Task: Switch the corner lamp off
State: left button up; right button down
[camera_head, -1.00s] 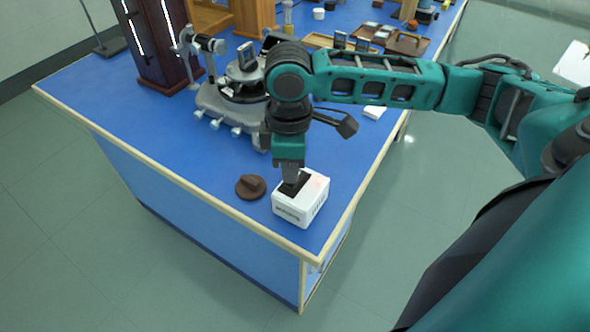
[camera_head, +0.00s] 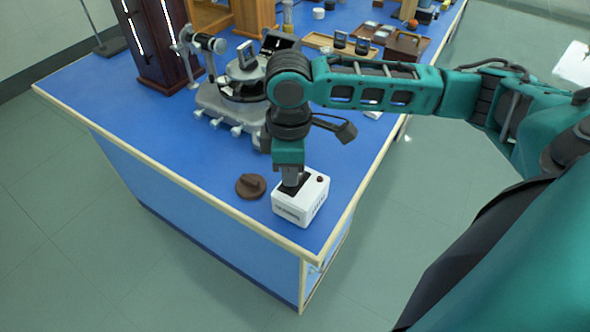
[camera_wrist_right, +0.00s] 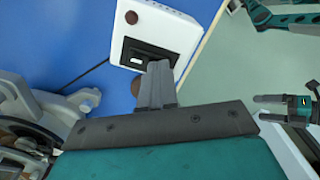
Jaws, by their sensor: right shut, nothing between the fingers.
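The corner lamp is a white box (camera_head: 309,205) near the front corner of the blue bench. Its small red dome (camera_head: 320,179) is dark now. In the wrist view the box (camera_wrist_right: 180,30) shows the dark dome (camera_wrist_right: 131,17) and a black switch plate (camera_wrist_right: 146,54) on top. My right gripper (camera_head: 291,184) is shut and empty, pointing down at the switch plate. Its fingertips (camera_wrist_right: 160,66) overlap the plate's edge in the wrist view; contact cannot be told. My left gripper (camera_wrist_right: 270,108) shows only at the right of the wrist view, with its fingers apart.
A brown round piece (camera_head: 250,186) lies just left of the box. A grey instrument (camera_head: 228,105) stands behind it, and a dark wooden cabinet (camera_head: 153,50) farther back. The bench's light edge (camera_head: 338,232) runs close to the box. The bench's front left is clear.

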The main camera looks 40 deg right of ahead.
jog(key=shift+f, duration=0.1)
notch_tip(320, 180, up, 3)
jog(key=p, duration=0.3)
jog(key=shift+r, duration=2)
jog(key=shift+s, duration=0.1)
